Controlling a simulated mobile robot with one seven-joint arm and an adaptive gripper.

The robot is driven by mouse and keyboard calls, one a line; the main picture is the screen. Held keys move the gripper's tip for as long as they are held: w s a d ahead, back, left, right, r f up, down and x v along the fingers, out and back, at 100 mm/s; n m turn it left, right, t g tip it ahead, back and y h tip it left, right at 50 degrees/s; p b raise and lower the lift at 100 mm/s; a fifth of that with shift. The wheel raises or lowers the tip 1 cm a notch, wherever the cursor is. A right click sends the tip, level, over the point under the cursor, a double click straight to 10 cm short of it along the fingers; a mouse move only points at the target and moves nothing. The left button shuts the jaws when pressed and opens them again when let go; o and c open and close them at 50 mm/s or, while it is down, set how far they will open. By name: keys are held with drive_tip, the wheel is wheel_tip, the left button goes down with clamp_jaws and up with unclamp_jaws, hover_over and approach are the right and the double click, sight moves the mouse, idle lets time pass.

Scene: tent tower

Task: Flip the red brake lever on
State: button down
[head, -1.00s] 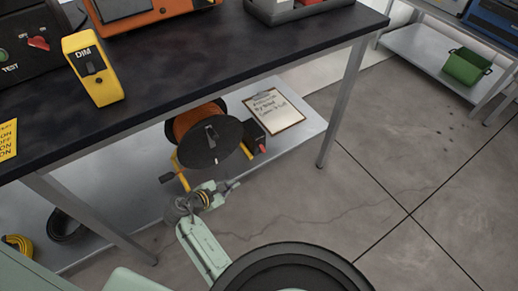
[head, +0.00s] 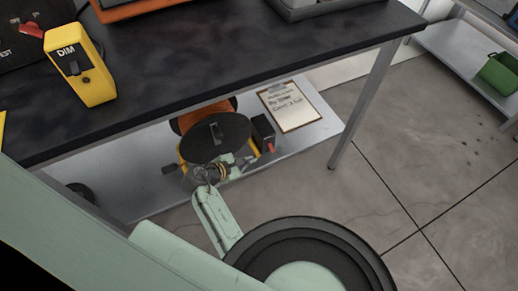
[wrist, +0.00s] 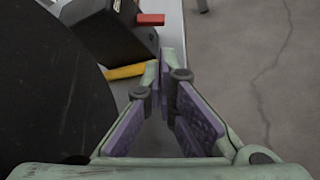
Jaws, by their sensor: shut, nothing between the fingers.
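A cable reel with a black disc (head: 214,138) and an orange drum stands on the lower shelf. A dark box (head: 263,130) stands at its right, with the small red brake lever (head: 271,147) low on its front side. In the wrist view the red lever (wrist: 151,19) sticks out to the right from the dark box (wrist: 125,38), at the top. My gripper (head: 249,161) is just in front of the reel, below and left of the lever. In the wrist view its fingers (wrist: 167,62) meet at the tips, empty, below the lever and apart from it.
The dark worktop (head: 240,60) overhangs the reel. A yellow DIM box (head: 80,65) stands on it. A clipboard (head: 292,105) lies on the shelf behind the dark box. A table leg (head: 362,105) stands at the right, with clear floor beyond.

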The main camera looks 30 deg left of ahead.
sight(271, 148)
drive_tip(key=x, duration=0.9)
drive_tip(key=shift+w+d+f, duration=0.1)
drive_tip(key=shift+w+f, duration=0.1)
drive_tip(key=shift+w, duration=0.05)
drive_tip(key=shift+w+r, duration=0.1)
